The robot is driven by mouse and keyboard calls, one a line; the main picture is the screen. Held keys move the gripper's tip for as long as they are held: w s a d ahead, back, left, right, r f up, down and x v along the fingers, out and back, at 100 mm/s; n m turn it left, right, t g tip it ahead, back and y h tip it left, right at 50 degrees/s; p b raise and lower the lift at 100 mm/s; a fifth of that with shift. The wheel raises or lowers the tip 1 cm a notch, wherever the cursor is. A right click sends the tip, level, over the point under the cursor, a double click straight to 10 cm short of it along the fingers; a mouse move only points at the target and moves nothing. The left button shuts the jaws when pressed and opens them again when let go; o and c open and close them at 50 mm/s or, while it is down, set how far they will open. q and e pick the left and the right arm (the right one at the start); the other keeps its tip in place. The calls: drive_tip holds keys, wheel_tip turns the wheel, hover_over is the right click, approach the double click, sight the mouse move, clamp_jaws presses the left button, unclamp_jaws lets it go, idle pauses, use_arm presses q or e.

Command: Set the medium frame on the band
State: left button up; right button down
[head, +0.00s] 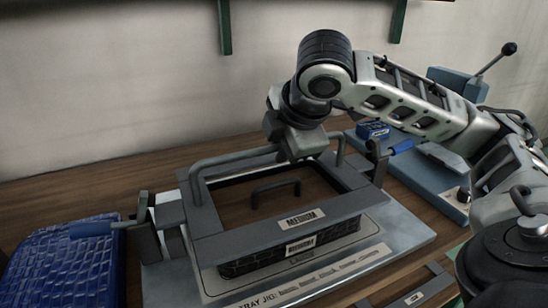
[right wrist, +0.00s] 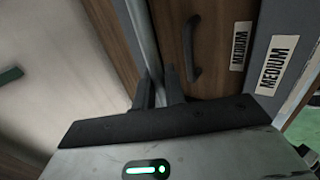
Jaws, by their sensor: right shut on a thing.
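The medium frame (head: 345,207) is a grey rectangle with a long grey bar handle, labelled MEDIUM. My right gripper (head: 298,150) is shut on the bar at its far side; the hold also shows in the right wrist view (right wrist: 161,92). The frame is directly over the band (head: 260,262), a dark, textured ring with a small label. Frame and band look very close; I cannot tell whether they touch. A wooden panel (head: 235,200) with a dark handle (head: 276,188) shows through the opening. My left gripper is not in view.
The band is on the grey tray jig (head: 390,245), with clamps at its left (head: 148,240) and right (head: 375,160). A blue textured piece (head: 65,262) lies at left. A blue-grey press (head: 425,180) stands at right. A dark flat frame (head: 410,295) lies in front.

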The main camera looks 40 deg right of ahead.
drive_tip(key=shift+r, duration=0.1)
drive_tip(key=shift+f, duration=0.65)
drive_tip(key=c, duration=1.5)
unclamp_jaws()
drive_tip(key=shift+o, duration=0.2)
